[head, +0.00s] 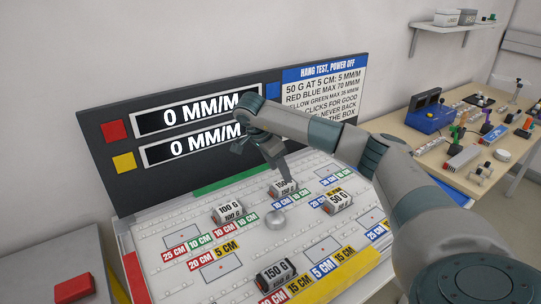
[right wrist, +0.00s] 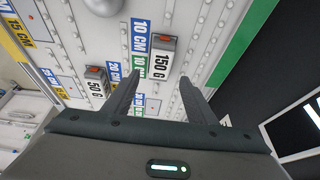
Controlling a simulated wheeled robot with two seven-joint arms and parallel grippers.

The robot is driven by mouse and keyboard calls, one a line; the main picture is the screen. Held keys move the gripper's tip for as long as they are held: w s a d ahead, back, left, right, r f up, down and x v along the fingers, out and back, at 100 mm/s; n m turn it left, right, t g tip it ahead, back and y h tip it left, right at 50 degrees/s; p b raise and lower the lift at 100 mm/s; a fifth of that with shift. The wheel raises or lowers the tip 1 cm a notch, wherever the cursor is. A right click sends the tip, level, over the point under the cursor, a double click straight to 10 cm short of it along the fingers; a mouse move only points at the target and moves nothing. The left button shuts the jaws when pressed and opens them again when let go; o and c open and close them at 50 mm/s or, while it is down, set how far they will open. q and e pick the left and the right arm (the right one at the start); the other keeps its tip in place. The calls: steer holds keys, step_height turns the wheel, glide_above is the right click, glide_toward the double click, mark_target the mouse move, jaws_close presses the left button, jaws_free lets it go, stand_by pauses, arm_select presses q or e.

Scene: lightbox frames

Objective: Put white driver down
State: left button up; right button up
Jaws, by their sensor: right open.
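Several white drivers with black weight labels stand on the white board (head: 185,215). A 150 G driver (head: 284,192) is at the back, under my right gripper (head: 277,172). In the right wrist view the open fingers of my right gripper (right wrist: 160,88) point at this 150 G driver (right wrist: 162,62), which lies ahead between the tips; I cannot tell if they touch it. A 100 G driver (head: 228,212), a 50 G driver (head: 337,201) and another 150 G driver (head: 274,275) stand elsewhere on the board. My left gripper is not in view.
A dark upright panel (head: 90,123) with two displays reading 0 MM/M stands behind the board, with a rules sign (head: 322,90). A red block (head: 73,288) is at lower left. A cluttered table (head: 400,130) stands at right.

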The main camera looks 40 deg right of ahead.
steer(key=v, duration=0.8)
stand_by(0.4)
stand_by(1.8)
